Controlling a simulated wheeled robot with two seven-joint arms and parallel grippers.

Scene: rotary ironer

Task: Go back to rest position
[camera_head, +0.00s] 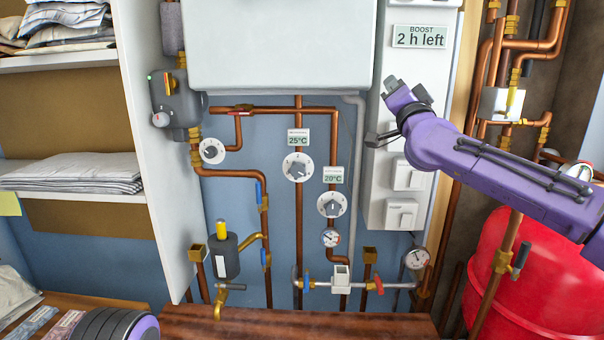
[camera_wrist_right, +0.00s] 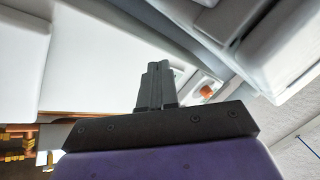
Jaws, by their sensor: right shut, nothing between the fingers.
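My right arm comes in from the right in the head view. A part of my left arm shows at the bottom left of the head view; the left gripper is out of view.
A display (camera_head: 420,36) reads "BOOST 2 h left". A white boiler (camera_head: 280,45) hangs over copper pipes, dials and valves. A lower switch (camera_head: 401,214) is on the panel. A red tank (camera_head: 540,280) stands at right below my arm. Shelves with folded cloth (camera_head: 75,170) are at left.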

